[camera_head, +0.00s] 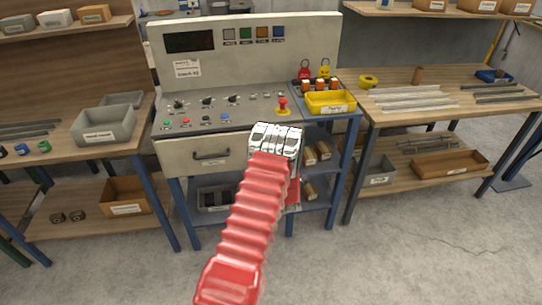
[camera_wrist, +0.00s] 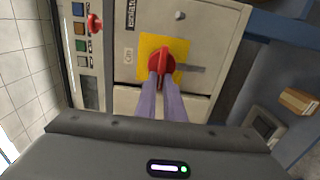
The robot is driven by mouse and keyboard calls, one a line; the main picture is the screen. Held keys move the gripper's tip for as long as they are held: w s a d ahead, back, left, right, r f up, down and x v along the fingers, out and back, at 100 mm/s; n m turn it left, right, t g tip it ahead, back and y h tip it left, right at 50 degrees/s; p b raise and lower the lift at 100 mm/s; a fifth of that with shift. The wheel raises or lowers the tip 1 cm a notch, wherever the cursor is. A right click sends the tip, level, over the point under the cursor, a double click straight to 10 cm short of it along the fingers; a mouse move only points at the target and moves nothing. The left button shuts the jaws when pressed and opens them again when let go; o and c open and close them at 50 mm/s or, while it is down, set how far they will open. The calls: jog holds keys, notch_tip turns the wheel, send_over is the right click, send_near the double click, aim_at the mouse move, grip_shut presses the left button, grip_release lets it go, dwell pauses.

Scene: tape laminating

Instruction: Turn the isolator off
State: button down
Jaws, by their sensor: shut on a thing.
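The isolator is a red rotary knob (camera_wrist: 162,58) on a yellow square plate (camera_wrist: 146,46), on the front of a beige cabinet (camera_wrist: 205,24). In the wrist view its handle bar runs roughly up and down the picture. The two pale purple fingers of my gripper (camera_wrist: 163,80) are shut on the lower part of the handle, one on each side. In the head view my red arm and the white end of my gripper (camera_head: 275,138) cover the knob and the fingertips. The word "isolator" shows on a label (camera_wrist: 132,14) near the plate.
The laminating machine's control panel (camera_head: 225,112) has knobs, coloured buttons and a red mushroom button (camera_head: 283,104). A yellow bin (camera_head: 330,103) stands to its right. A drawer handle (camera_head: 211,155) projects at the front. Wooden benches flank the machine, with grey floor in front.

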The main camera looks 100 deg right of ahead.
jog(key=shift+w+f, duration=0.15)
jog(key=shift+f, duration=0.1)
jog(key=c, duration=1.9)
grip_release()
jog(key=shift+c, duration=0.2)
jog(key=shift+o, duration=0.4)
jog(key=shift+s+r, duration=0.1)
jog(key=shift+s, duration=0.1)
jog(key=s+a, duration=0.1)
jog(key=a, duration=1.2)
jog(key=shift+a, duration=0.35)
